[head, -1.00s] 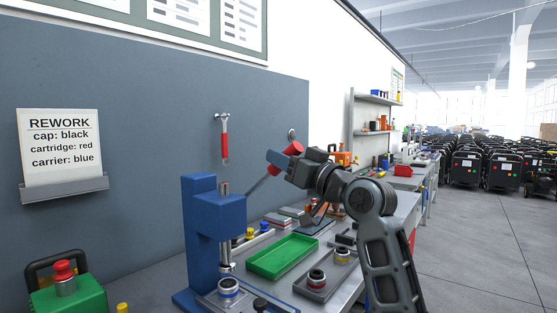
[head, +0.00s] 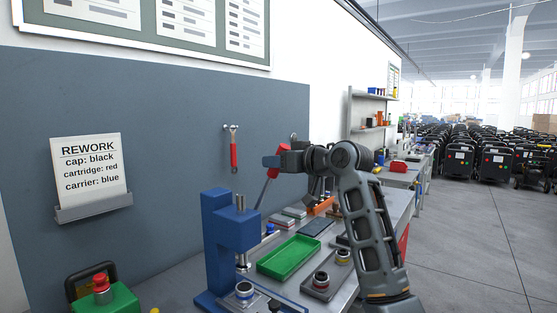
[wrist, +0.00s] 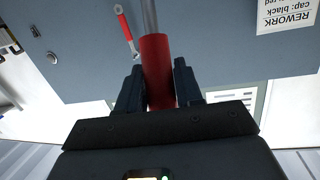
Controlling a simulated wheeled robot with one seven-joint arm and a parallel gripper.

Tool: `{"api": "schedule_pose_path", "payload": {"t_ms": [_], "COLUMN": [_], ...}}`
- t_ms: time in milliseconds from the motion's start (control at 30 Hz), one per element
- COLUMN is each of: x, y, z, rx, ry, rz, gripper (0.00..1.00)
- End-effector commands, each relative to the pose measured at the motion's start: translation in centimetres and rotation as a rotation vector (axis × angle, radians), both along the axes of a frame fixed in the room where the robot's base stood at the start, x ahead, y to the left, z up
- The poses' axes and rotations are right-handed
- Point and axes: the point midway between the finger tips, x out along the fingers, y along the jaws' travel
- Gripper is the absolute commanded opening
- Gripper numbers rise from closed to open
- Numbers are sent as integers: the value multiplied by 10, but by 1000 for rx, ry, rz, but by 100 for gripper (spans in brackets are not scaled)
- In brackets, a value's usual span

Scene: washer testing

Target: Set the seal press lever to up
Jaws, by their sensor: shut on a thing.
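The blue seal press (head: 220,240) stands on the bench, left of the green tray. Its lever (head: 265,188) is a grey rod with a red handle (head: 272,162); it rises steeply from the press, leaning right. My gripper (head: 279,160) is at the top of the lever. In the wrist view the red handle (wrist: 157,72) lies between the two dark fingers of my gripper (wrist: 158,68), which is shut on it. The grey rod (wrist: 149,16) runs on beyond the handle. The lever's pivot is not clearly seen.
A green tray (head: 289,257) and a grey tray with ringed parts (head: 325,287) lie on the bench right of the press. A red-handled wrench (head: 234,150) hangs on the wall panel. A rework card (head: 90,165) is at left.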

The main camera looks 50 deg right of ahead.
Motion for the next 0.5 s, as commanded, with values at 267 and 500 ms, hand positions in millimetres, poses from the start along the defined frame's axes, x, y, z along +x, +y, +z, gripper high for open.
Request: {"api": "schedule_pose_path", "payload": {"t_ms": [267, 500], "x": [2, 2], "y": [2, 1], "z": [4, 3], "rx": [-6, -5], "ry": [-8, -7], "rz": [2, 2], "gripper": [37, 56]}}
